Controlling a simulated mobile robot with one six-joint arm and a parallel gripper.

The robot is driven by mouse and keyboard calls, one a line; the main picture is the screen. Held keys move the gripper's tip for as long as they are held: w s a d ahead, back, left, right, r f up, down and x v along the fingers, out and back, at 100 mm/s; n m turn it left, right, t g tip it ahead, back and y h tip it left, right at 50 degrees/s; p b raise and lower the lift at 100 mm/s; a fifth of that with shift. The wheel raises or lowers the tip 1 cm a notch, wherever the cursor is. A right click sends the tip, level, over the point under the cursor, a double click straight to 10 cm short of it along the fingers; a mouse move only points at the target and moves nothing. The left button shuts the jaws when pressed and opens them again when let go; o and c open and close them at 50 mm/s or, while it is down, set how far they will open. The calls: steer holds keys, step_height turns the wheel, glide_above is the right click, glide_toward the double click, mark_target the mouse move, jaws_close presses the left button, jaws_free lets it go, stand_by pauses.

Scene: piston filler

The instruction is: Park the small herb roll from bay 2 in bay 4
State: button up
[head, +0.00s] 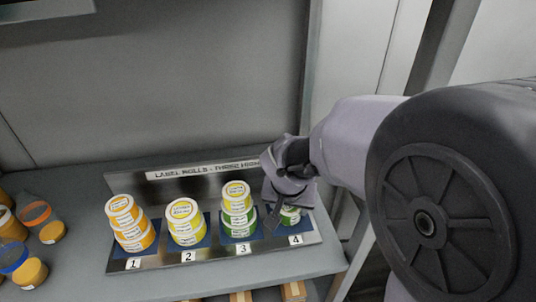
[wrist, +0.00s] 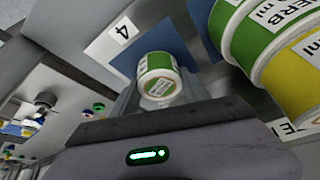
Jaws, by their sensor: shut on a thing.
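The small herb roll (head: 289,216), white with a green band, is at bay 4, just behind the number 4 label (head: 296,240). My gripper (head: 288,203) is over bay 4 from above and is shut on this roll. The wrist view also shows the roll (wrist: 159,78) at the jaws, above the blue pad of bay 4 (wrist: 168,38). I cannot tell whether it touches the pad. Bay 2 (head: 188,257) holds a stack of yellow-banded rolls (head: 185,220). My gripper hides part of bay 4 in the head view.
Bay 3 holds a stack with green bands and a yellow-banded top roll (head: 236,191), close beside my gripper. Bay 1 holds a stack of orange-banded rolls (head: 130,222). A titled back plate (head: 160,176) stands behind the bays. Loose orange containers (head: 52,232) lie at the far left.

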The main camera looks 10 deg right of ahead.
steer(key=shift+f, duration=0.1)
steer(key=o, duration=1.5)
steer(key=shift+c, duration=0.2)
